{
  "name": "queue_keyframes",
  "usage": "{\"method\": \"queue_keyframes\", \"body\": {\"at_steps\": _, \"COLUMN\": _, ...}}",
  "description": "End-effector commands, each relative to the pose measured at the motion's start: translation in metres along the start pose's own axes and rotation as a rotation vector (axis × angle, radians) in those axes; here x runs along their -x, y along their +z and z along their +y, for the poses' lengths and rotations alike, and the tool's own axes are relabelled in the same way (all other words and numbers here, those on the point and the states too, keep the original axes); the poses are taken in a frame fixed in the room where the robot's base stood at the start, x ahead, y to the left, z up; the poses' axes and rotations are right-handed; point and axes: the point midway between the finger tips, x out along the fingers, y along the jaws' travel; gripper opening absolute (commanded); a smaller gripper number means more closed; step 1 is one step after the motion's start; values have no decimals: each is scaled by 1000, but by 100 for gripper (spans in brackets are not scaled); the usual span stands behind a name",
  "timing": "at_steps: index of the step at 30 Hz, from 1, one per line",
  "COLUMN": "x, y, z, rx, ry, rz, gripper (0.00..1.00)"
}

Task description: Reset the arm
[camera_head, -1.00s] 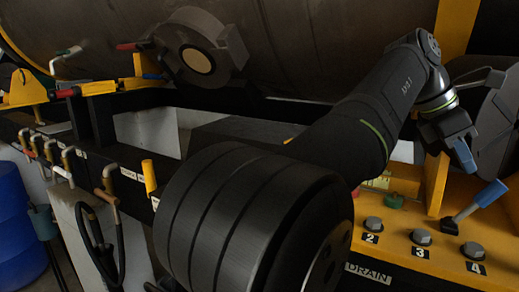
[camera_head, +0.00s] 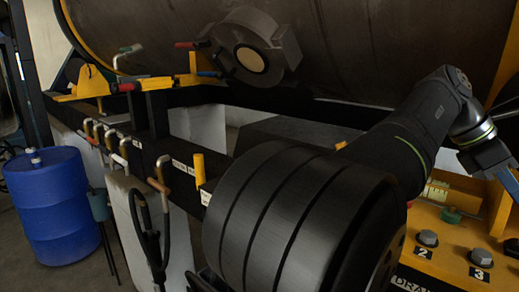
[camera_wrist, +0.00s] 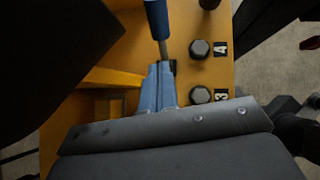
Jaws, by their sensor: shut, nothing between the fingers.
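My gripper (camera_head: 510,182) is at the right edge of the head view, partly cut off, above the yellow panel (camera_head: 448,228). In the wrist view, its blue fingers (camera_wrist: 159,82) are together with nothing held between them. They point at the yellow panel (camera_wrist: 185,22), close to the foot of a blue-handled lever (camera_wrist: 156,18). I cannot tell whether the fingertips touch it. The arm is bent, reaching out to the right over the panel.
Dark knobs marked 4 (camera_wrist: 200,48) and 3 (camera_wrist: 200,95) sit beside the fingers. Knob 2 (camera_head: 428,238) is on the same panel. A large cylinder (camera_head: 380,40) lies behind the arm. A blue barrel (camera_head: 45,210) stands at far left, with valve handles (camera_head: 110,138) nearby.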

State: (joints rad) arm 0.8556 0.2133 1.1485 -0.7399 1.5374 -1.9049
Motion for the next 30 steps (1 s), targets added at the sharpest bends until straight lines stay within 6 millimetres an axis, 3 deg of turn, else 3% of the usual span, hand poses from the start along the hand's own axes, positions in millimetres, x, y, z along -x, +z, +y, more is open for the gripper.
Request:
{"method": "queue_keyframes", "body": {"at_steps": 10, "x": -11, "y": 20, "z": -5, "rx": -25, "ry": 17, "rz": 136, "gripper": 0}}
{"method": "queue_keyframes", "body": {"at_steps": 15, "x": 12, "y": 46, "z": -15, "rx": -22, "ry": 29, "rz": 148, "gripper": 0}}
{"method": "queue_keyframes", "body": {"at_steps": 30, "x": 80, "y": 82, "z": -20, "rx": -19, "ry": 27, "rz": 148, "gripper": 0}}
